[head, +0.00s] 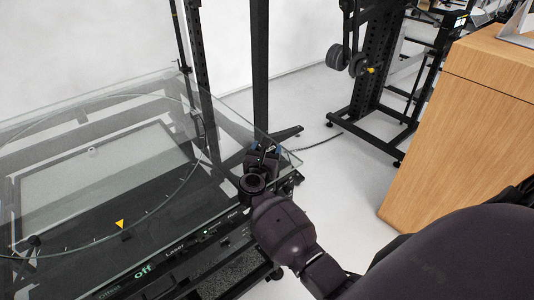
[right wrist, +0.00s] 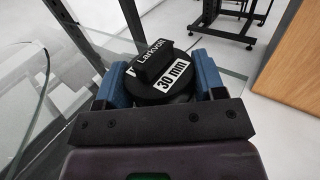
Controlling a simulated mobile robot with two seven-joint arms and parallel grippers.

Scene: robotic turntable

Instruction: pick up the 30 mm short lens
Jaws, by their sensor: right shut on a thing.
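The lens (right wrist: 150,89) is a black round piece with a raised black bar across its top. White labels on it read "Larkvolt" and "30 mm". In the right wrist view it sits between the two blue fingers of my right gripper (right wrist: 161,73), which is shut on it. Its underside is hidden. In the head view my right gripper (head: 263,150) is over the right corner of the glass turntable top (head: 285,163), and the lens is small and dark there. I cannot tell whether the lens touches the glass. My left gripper is not in view.
Black posts (head: 260,65) rise behind the gripper. A wooden cabinet (head: 470,130) stands at the right. Pale floor lies open between it and the turntable.

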